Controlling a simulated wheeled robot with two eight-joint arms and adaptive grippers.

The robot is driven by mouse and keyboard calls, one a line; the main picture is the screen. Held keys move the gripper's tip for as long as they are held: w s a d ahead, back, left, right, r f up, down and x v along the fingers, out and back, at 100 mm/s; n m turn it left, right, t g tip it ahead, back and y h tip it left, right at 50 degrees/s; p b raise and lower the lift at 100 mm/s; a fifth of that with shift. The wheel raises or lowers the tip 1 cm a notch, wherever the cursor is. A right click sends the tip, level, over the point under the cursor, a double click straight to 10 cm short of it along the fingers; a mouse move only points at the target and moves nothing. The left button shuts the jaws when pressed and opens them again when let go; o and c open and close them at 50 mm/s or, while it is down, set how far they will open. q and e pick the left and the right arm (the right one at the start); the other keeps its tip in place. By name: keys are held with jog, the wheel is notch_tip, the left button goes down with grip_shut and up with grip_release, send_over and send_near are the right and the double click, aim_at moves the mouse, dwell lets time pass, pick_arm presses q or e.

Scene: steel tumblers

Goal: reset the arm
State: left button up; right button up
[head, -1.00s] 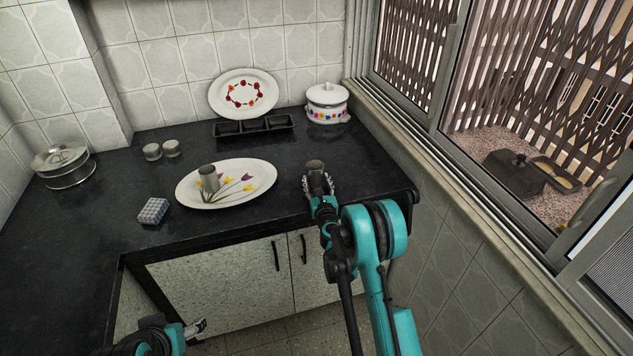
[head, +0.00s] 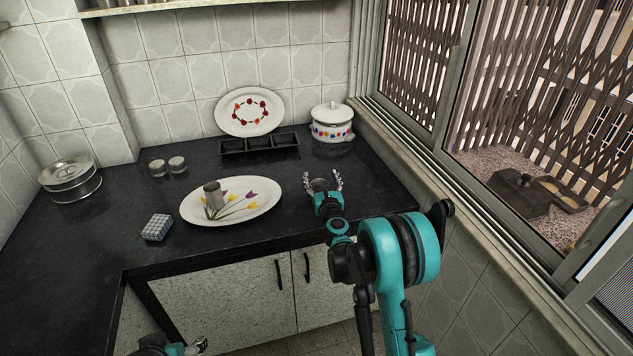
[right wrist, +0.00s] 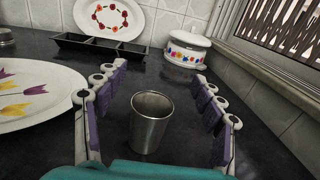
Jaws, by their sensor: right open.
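A steel tumbler (right wrist: 150,122) stands upright on the dark counter between the spread fingers of my right gripper (right wrist: 157,110), touching neither finger row. In the head view, my right gripper (head: 322,182) is wide open near the counter's front right, with the tumbler partly hidden behind its wrist. A second steel tumbler (head: 212,196) stands upright on the flowered oval plate (head: 262,204) to the left. My left gripper (head: 200,346) shows only partly at the bottom edge, low in front of the cabinet; its jaws are unclear.
A black sectioned tray (head: 259,145), a propped plate (head: 249,112) and a lidded white pot (head: 332,122) stand at the back. A checked block (head: 157,227), two small jars (head: 168,166) and a round steel tin (head: 71,179) are to the left. The window wall borders the right.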

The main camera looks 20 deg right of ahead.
jog(key=s+a+r+n+g+y, duration=0.25)
jog(key=s+a+r+n, duration=0.35)
jog(key=n, duration=0.4)
jog(key=s+a+r+n+g+y, duration=0.1)
jog(key=s+a+r+n+y, duration=0.3)
jog(key=s+n, duration=0.5)
jog(key=s+d+f+n+g+h, duration=0.1)
jog(key=s+f+n+g, duration=0.1)
jog(key=s+n, duration=0.4)
jog(key=s+d+f+n+g+h, duration=0.1)
jog(key=s+f+n, duration=0.4)
jog(key=s, duration=0.9)
jog(key=s+d+f+n+g+h, duration=0.2)
jog(key=s+f+n+g, duration=0.1)
jog(key=s+n, duration=0.4)
jog(key=s+g, duration=0.1)
jog(key=s, duration=0.2)
jog(key=shift+s+f+h, duration=0.15)
jog(key=shift+s+h, duration=0.1)
jog(key=shift+h, duration=0.1)
